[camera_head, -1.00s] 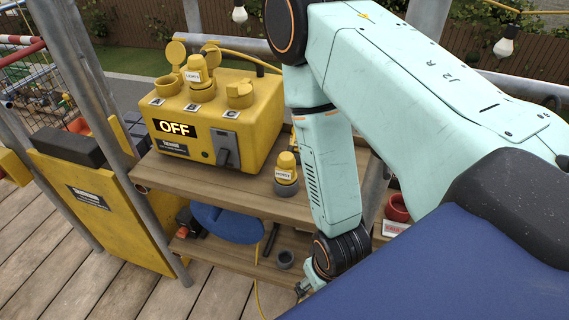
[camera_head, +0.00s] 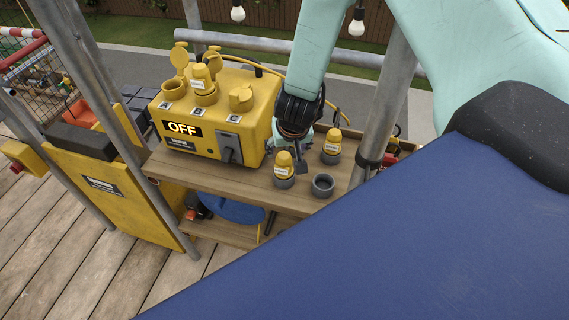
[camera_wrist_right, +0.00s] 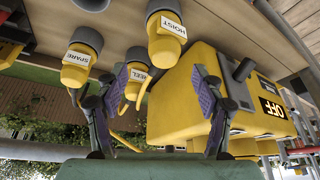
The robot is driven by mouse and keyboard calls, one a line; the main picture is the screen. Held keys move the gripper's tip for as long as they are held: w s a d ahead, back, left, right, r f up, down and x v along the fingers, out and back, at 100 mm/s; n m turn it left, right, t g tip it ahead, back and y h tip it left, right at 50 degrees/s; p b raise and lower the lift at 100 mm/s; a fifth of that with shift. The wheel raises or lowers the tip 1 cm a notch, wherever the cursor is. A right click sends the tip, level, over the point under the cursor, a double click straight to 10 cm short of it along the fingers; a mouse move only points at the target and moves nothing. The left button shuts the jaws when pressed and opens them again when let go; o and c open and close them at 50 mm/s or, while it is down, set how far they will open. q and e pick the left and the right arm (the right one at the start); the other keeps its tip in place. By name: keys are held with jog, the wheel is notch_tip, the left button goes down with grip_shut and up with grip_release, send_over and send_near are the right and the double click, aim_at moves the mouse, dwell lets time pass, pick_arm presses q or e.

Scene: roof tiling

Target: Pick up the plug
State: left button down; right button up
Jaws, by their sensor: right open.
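On the upper wooden shelf stand two yellow plugs in grey cups, a nearer plug (camera_head: 284,166) and one farther right (camera_head: 331,144). In the right wrist view, which looks upside down, I see the HOIST plug (camera_wrist_right: 165,40), the SPARE plug (camera_wrist_right: 82,55) and a plug whose label ends in "EEL" (camera_wrist_right: 134,85), partly behind a finger. My right gripper (camera_head: 303,163) points down just behind the nearer plug, right of the power box. Its two fingers (camera_wrist_right: 160,88) are apart, with nothing gripped between them. My left gripper is out of view.
The yellow power box (camera_head: 255,115) reads OFF and has a plug (camera_head: 202,78) in its top. An empty grey cup (camera_head: 322,186) stands at the shelf's front. A metal pole (camera_head: 388,100) rises to the right. A yellow cable runs behind the plugs.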

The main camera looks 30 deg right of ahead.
aim_at(284, 158)
jog(key=x, duration=0.2)
jog(key=b+x, duration=0.1)
jog(key=x, duration=0.1)
jog(key=a+x, duration=0.1)
jog(key=x, duration=0.1)
jog(key=shift+s+f, duration=0.15)
jog(key=shift+f, duration=0.25)
jog(key=shift+d+f, duration=0.2)
jog(key=shift+f, duration=0.1)
jog(key=shift+a+r, duration=0.1)
jog(key=shift+a, duration=0.05)
jog(key=c, duration=1.4)
